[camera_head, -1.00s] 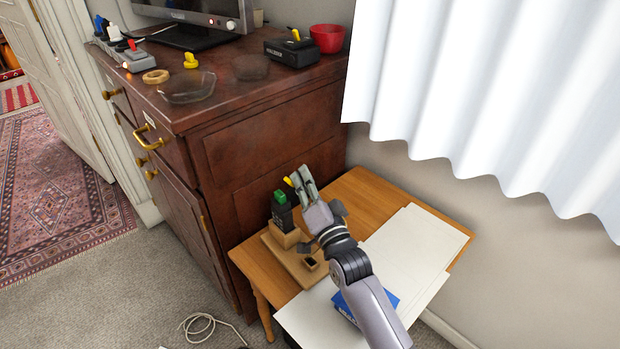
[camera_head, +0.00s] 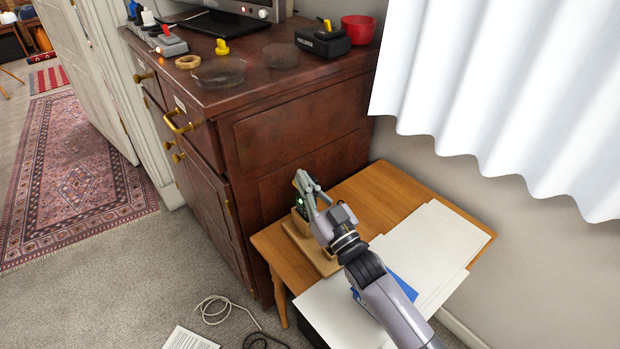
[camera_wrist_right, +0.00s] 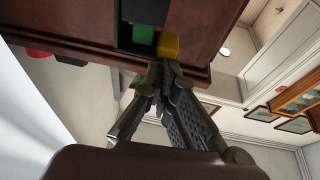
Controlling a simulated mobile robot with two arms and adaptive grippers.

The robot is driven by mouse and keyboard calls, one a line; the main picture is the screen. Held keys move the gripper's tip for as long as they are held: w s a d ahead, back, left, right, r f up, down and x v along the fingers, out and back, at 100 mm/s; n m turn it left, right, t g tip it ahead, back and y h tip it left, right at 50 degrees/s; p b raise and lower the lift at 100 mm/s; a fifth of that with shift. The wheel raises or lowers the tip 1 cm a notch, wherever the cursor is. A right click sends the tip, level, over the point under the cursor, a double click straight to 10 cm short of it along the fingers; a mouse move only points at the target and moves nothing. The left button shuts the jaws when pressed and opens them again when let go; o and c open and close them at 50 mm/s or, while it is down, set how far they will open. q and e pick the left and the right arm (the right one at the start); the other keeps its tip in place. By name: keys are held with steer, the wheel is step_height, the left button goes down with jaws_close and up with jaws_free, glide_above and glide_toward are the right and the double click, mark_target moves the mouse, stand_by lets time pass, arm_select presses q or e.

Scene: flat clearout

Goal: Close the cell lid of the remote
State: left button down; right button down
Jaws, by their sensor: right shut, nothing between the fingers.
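The remote (camera_head: 301,211) is a small dark body with a green spot, upright in a wooden stand (camera_head: 323,262) on the small table. My right gripper (camera_head: 304,181) is at its top and its fingers hide much of it. In the right wrist view the dark remote (camera_wrist_right: 143,12) is just beyond the fingertips (camera_wrist_right: 160,70), with a green block (camera_wrist_right: 144,36) and a yellow block (camera_wrist_right: 168,46) side by side at its end. I cannot tell which part is the cell lid. The right gripper is shut and empty; whether it touches the yellow block is unclear. My left gripper is out of view.
A tall dark wooden cabinet (camera_head: 295,133) stands close behind the stand. White papers (camera_head: 437,240) and a partly hidden blue box (camera_head: 404,283) lie on the small table (camera_head: 385,192). A white curtain (camera_head: 500,90) hangs at the right. A pale cable (camera_head: 213,308) lies on the floor.

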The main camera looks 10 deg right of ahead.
steer(key=shift+s+a+f+n+y, duration=0.1)
steer(key=shift+a+n+y, duration=0.15)
steer(key=shift+n, duration=0.25)
